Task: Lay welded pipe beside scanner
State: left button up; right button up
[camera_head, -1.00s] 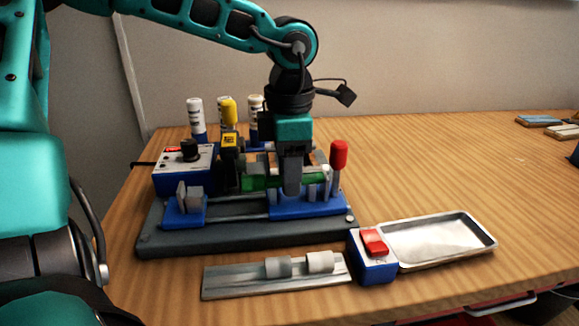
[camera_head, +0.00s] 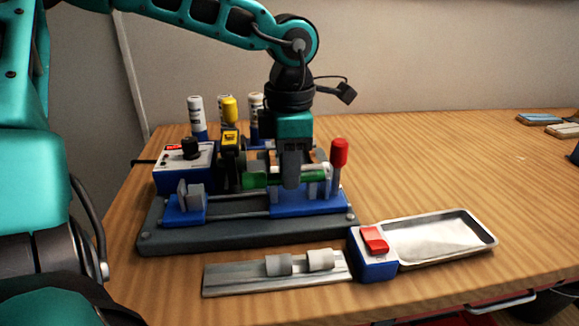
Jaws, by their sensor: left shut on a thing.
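The green pipe (camera_head: 312,177) lies level across the welding machine (camera_head: 245,235), over its blue right-hand carriage (camera_head: 318,203). My left gripper (camera_head: 291,180) points straight down from above and is shut on the pipe near its middle. The fingers hide part of the pipe, and I cannot tell whether the pipe still touches the clamps beneath. A blue box with a red switch (camera_head: 374,240) stands in front of the machine's right corner, beside a metal tray. I cannot tell for certain which device is the scanner. My right gripper is not in view.
The shallow metal tray (camera_head: 482,226) looks empty. A metal rail (camera_head: 225,279) with two short grey cylinders lies in front of the machine. A red-handled lever (camera_head: 339,153) stands close right of the gripper. Several bottles stand behind. The table's right side is mostly clear.

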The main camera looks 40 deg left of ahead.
pick_arm(q)
jog(key=shift+o, duration=0.3)
jog(key=shift+r+p, duration=2.4)
jog(key=shift+r, duration=1.35)
